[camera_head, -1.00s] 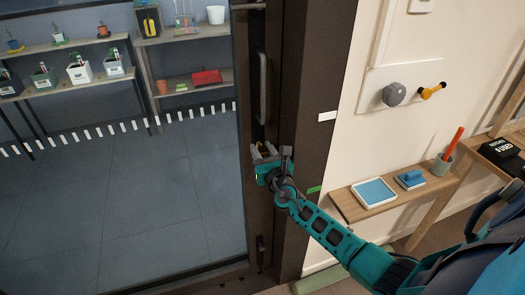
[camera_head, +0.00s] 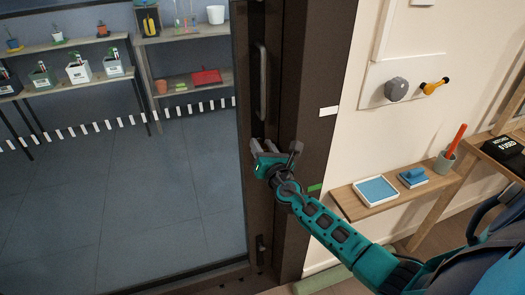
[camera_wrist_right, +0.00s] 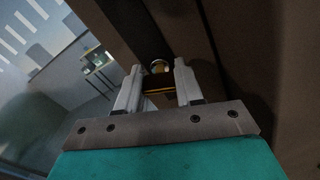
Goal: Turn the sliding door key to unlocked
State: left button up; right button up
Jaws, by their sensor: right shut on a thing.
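The sliding door (camera_head: 255,215) has a dark frame around a large glass pane and a vertical bar handle (camera_head: 262,85). My right gripper (camera_head: 268,147) is at the door frame below this handle. In the right wrist view, its two pale fingers (camera_wrist_right: 158,92) are shut on the brass-coloured key (camera_wrist_right: 158,86). A small round lock (camera_wrist_right: 159,66) shows just beyond the key, against the dark frame. In the head view the gripper hides the key and lock. How far the key is turned cannot be told. My left gripper is not in view.
A dark door post (camera_head: 310,130) stands right of the door. On the pale wall are a grey knob (camera_head: 396,89) and a yellow handle (camera_head: 434,86). A wooden shelf (camera_head: 352,204) below holds trays and a cup. Plant shelves stand behind the glass.

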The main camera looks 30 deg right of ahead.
jog(key=m+b, duration=0.1)
jog(key=m, duration=0.2)
jog(key=shift+f+m+b, duration=0.15)
jog(key=shift+m+b, duration=0.2)
jog(key=shift+m, duration=0.05)
jog(key=shift+m+b, duration=0.4)
jog(key=shift+m, duration=0.5)
jog(key=shift+m+b, duration=0.3)
jog(key=shift+m, duration=1.5)
jog(key=shift+m+b, duration=0.45)
jog(key=shift+m, duration=0.75)
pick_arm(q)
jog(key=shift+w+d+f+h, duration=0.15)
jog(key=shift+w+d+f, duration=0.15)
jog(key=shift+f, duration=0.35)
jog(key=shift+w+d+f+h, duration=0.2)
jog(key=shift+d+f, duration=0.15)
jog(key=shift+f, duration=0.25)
pick_arm(e)
jog(key=shift+m, duration=1.2)
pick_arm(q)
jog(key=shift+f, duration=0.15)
